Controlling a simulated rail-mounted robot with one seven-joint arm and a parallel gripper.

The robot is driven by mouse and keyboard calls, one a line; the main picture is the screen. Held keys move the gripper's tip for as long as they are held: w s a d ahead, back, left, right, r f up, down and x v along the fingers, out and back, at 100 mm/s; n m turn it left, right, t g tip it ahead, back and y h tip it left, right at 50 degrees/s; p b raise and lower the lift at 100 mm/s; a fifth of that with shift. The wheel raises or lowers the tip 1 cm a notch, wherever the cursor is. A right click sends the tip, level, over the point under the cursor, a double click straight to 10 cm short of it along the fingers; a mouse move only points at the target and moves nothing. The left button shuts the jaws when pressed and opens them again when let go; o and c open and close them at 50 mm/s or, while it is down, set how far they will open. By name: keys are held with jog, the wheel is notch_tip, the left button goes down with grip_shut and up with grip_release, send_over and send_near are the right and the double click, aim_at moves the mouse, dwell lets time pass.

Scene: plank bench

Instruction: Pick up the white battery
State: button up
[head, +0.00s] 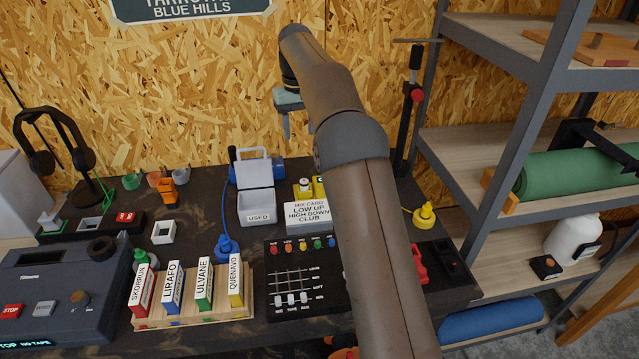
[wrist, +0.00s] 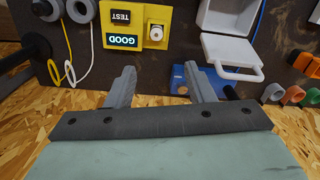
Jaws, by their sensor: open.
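The white battery appears as a small white cylinder (wrist: 155,33) standing in the yellow tester (wrist: 139,14) in the wrist view. The tester has a TEST button and a screen reading GOOD. In the head view the battery (head: 305,183) is a small pale shape on the yellow tester (head: 319,187), partly behind a white card. My gripper (head: 298,132) is raised above the back of the bench, clear of the tester. In the wrist view its two fingers (wrist: 159,82) are apart with nothing between them.
A white box marked USED (head: 258,208) stands open left of the tester, with a blue item (head: 270,168) behind it. The mix card (head: 308,214) stands in front of the tester. Headphones (head: 55,145), labelled cartridges (head: 172,285) and a slider panel (head: 290,275) crowd the bench.

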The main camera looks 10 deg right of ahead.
send_over(304, 180)
jog(key=f, duration=1.1)
jog(key=shift+s+a+f+p, duration=0.2)
jog(key=shift+a+f+p, duration=0.05)
jog(key=shift+a+p, duration=0.05)
jog(key=shift+w+d+f+p, duration=0.1)
jog(key=shift+f+p, duration=0.2)
jog(key=shift+f, duration=0.6)
jog(key=shift+s+d+f+p, duration=0.1)
jog(key=shift+f+p, duration=0.15)
jog(key=shift+f, duration=0.7)
jog(key=shift+w+d+f+p, duration=0.1)
jog(key=shift+f+p, duration=0.2)
jog(key=shift+f, duration=0.6)
jog(key=c, duration=1.1)
